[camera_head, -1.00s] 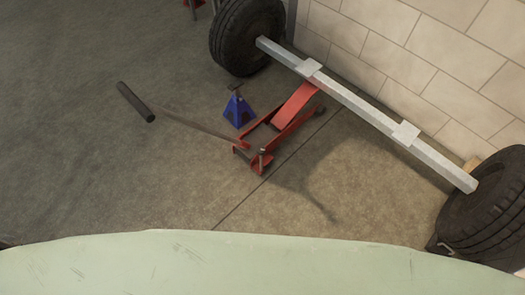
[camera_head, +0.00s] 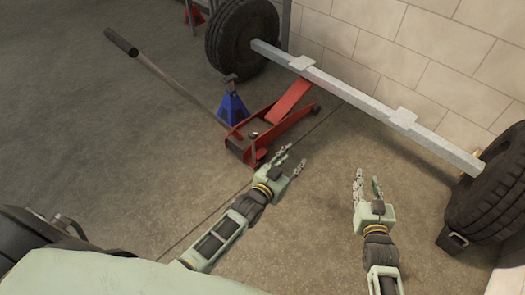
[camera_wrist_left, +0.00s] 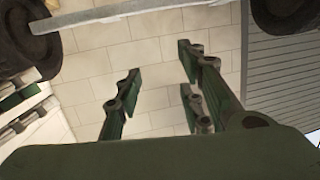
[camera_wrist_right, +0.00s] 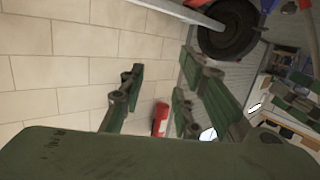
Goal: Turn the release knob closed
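A red floor jack (camera_head: 284,108) stands on the floor under the metal axle beam (camera_head: 365,104), its long dark handle slanting up to the left. A small upright post with a rounded top (camera_head: 254,136) shows at the jack's near end; it may be the release knob, but its turn position is too small to tell. My left gripper (camera_head: 293,158) is open and empty, just right of the jack's near end, apart from the post. My right gripper (camera_head: 367,178) is open and empty, further right over bare floor. Both wrist views show spread fingers with nothing between them.
A blue jack stand (camera_head: 233,108) is close beside the jack on its left. Tires stand at the far (camera_head: 243,38) and right (camera_head: 490,190) ends of the beam, along a block wall (camera_head: 440,50). The floor between the jack and the right tire is clear.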

